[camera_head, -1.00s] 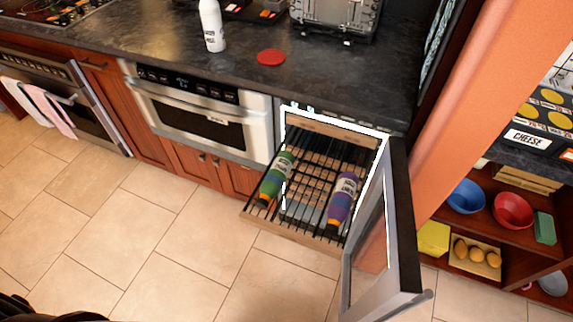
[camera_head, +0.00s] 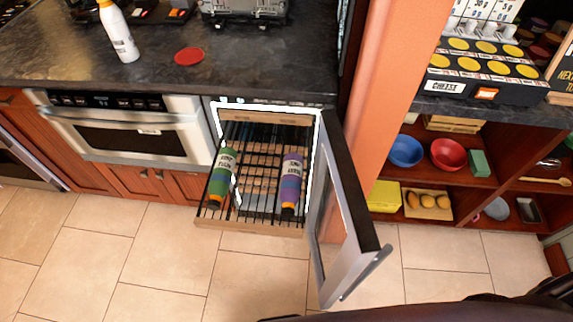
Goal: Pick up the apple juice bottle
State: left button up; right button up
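Two bottles lie on the pulled-out wire rack (camera_head: 262,222) of an open drawer with a wooden front edge. The left bottle (camera_head: 223,175) is green with a white label and an orange cap end. The right bottle (camera_head: 291,180) is purple and blue with a pale label and an orange cap end. The label text is too small to read, so I cannot tell for certain which one is apple juice. Neither gripper shows in the head view; only dark parts of me appear along the lower right edge.
A glass door (camera_head: 345,230) stands open at the rack's right side. An orange pillar (camera_head: 388,90) rises beyond it. A white bottle (camera_head: 119,32) and a red lid (camera_head: 190,56) are on the dark counter (camera_head: 250,75). The tiled floor (camera_head: 150,255) in front is clear.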

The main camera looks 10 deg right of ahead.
aim_at(221, 178)
jog(key=k+j+z, duration=0.15)
jog(key=j+z, duration=0.3)
jog(key=k+j+z, duration=0.15)
jog(key=z, duration=0.35)
jog(key=k+j, duration=0.05)
jog(key=j, duration=0.05)
